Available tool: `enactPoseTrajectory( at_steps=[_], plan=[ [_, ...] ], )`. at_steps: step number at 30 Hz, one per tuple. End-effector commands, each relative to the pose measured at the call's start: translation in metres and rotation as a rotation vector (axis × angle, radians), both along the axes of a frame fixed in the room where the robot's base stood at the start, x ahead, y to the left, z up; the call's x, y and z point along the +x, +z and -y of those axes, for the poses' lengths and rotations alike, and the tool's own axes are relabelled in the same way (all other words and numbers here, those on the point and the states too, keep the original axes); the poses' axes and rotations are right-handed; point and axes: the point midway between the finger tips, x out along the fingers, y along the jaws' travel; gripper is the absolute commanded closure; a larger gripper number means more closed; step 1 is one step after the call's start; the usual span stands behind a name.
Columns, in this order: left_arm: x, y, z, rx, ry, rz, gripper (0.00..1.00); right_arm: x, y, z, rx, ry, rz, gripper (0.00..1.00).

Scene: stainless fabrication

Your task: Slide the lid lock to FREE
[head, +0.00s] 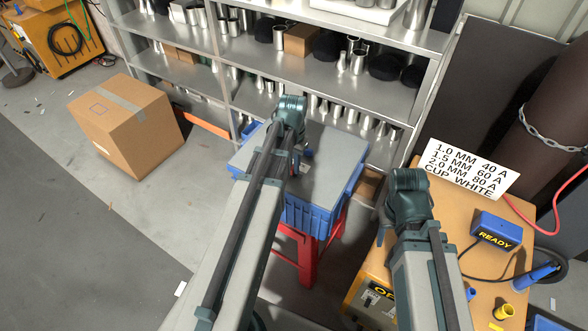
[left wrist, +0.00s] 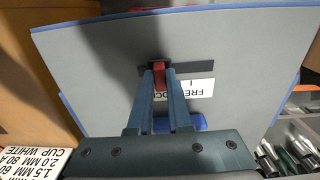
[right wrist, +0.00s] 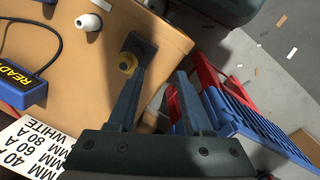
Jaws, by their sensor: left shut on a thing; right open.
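A blue crate (head: 318,212) with a flat grey lid (head: 335,150) stands on a red stool (head: 310,262). In the left wrist view the lid (left wrist: 100,65) fills the middle, with a dark slot (left wrist: 200,67) and a red lock slider (left wrist: 160,78) in it. My left gripper (left wrist: 159,74) is shut on the slider, which sits left of the slot's middle in that view. A white label (left wrist: 200,89) with FREE and partly hidden lettering lies beside the slot, behind a finger. My right gripper (right wrist: 161,73) is open and empty, above the tan bench.
The tan bench (head: 455,215) at right carries a white settings card (head: 472,170), a blue READY box (head: 495,230) and cables. Metal shelves (head: 200,82) with several cups stand behind the crate. A cardboard box (head: 125,120) is on the floor at left; the floor in front of it is mostly clear.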

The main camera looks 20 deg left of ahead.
Motion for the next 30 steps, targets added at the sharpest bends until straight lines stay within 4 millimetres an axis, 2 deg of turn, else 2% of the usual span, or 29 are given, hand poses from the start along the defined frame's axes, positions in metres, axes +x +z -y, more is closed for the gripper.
enactPoseTrajectory(
  at_steps=[30],
  plan=[
    [0.004,0.0,-0.039,0.002,0.001,0.0,1.0,0.0,0.0,0.0,0.0,0.0,0.0,0.5]
  ],
)
